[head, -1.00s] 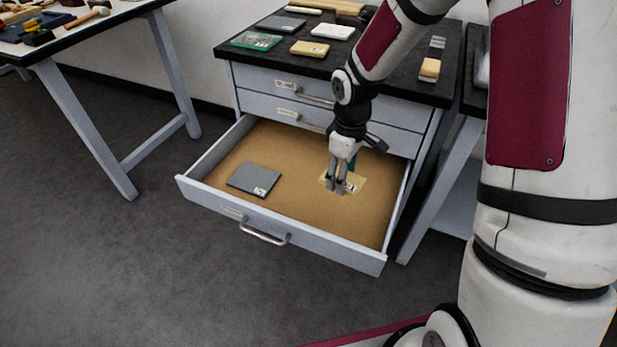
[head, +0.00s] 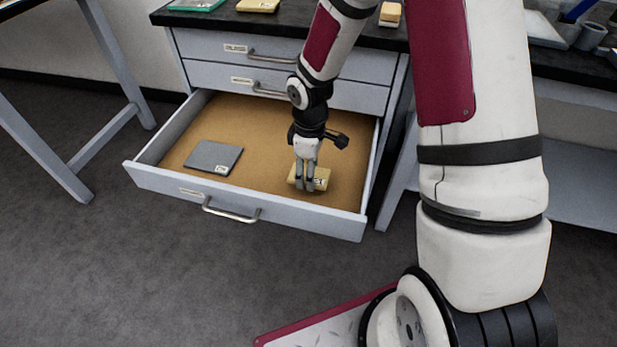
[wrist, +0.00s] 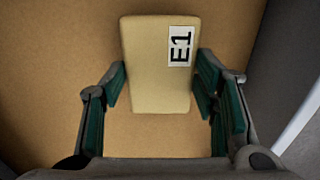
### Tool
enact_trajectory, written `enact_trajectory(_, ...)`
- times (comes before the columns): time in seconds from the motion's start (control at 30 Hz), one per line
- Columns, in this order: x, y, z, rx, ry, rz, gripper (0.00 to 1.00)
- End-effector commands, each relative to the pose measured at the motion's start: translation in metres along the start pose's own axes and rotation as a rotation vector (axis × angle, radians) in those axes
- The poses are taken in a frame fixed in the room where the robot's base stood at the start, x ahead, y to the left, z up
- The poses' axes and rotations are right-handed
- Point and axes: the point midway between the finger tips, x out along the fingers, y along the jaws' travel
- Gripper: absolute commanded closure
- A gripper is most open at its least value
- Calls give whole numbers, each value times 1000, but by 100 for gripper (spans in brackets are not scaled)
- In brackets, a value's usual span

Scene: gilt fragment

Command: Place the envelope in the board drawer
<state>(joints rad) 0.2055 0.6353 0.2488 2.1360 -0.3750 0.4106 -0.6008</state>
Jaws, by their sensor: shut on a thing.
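The tan envelope (head: 321,182), a thick flat packet with a white label reading "E1" in the wrist view (wrist: 150,70), is inside the open bottom drawer (head: 290,212), right of its middle. My gripper (head: 304,184) reaches down into the drawer and is shut on the envelope, with one finger along each long side. The envelope is low, at or close to the brown drawer floor; I cannot tell whether it touches. The drawer's small label is too blurred to read.
A grey flat packet (head: 214,157) with a white label lies in the drawer's left half. Drawer floor between it and the envelope is free. Two shut drawers (head: 280,62) are above. More packets (head: 258,5) lie on the black cabinet top.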

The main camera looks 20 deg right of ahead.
Motion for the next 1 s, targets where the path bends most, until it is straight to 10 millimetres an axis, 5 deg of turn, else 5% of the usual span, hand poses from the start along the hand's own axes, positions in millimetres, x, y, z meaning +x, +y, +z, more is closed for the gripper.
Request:
enact_trajectory(0.17, 26, 0, 0, 2, -1, -2, 65)
enact_trajectory(0.57, 29, 0, 0, 1, 0, 0, 65)
enact_trajectory(0.6, 28, 0, 0, 1, 0, 0, 37)
enact_trajectory(0.67, 28, 0, 0, 1, 0, 0, 26)
enact_trajectory(1.0, 27, 0, 0, 1, 0, 0, 26)
